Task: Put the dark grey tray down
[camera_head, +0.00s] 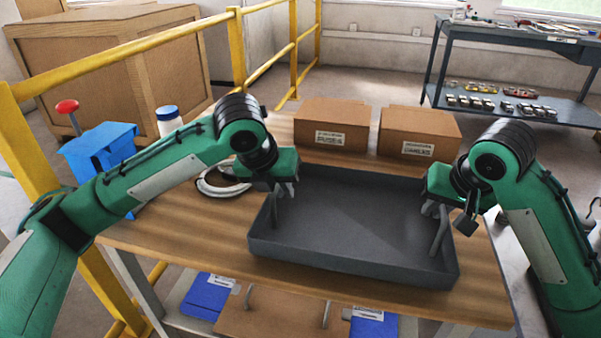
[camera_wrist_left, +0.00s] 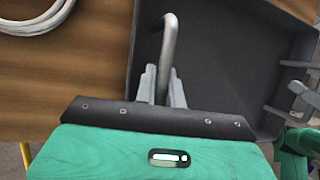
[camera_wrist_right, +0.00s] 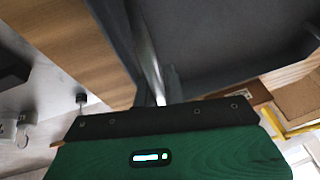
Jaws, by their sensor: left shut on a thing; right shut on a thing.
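The dark grey tray (camera_head: 340,222) is empty and appears level at the wooden table's front part. Whether its base touches the tabletop cannot be told. My left gripper (camera_head: 282,190) is shut on the tray's left handle, a bent grey bar that shows in the left wrist view (camera_wrist_left: 168,45). My right gripper (camera_head: 436,208) is shut on the tray's right handle (camera_head: 438,238). In the right wrist view the tray (camera_wrist_right: 230,45) and the handle bar (camera_wrist_right: 148,60) show close up, with the right fingers partly hidden.
The wooden table (camera_head: 195,225) has bare room left of the tray. Two cardboard boxes (camera_head: 333,122) (camera_head: 420,130) stand behind the tray. A coiled white cable (camera_head: 222,186) lies left of it.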

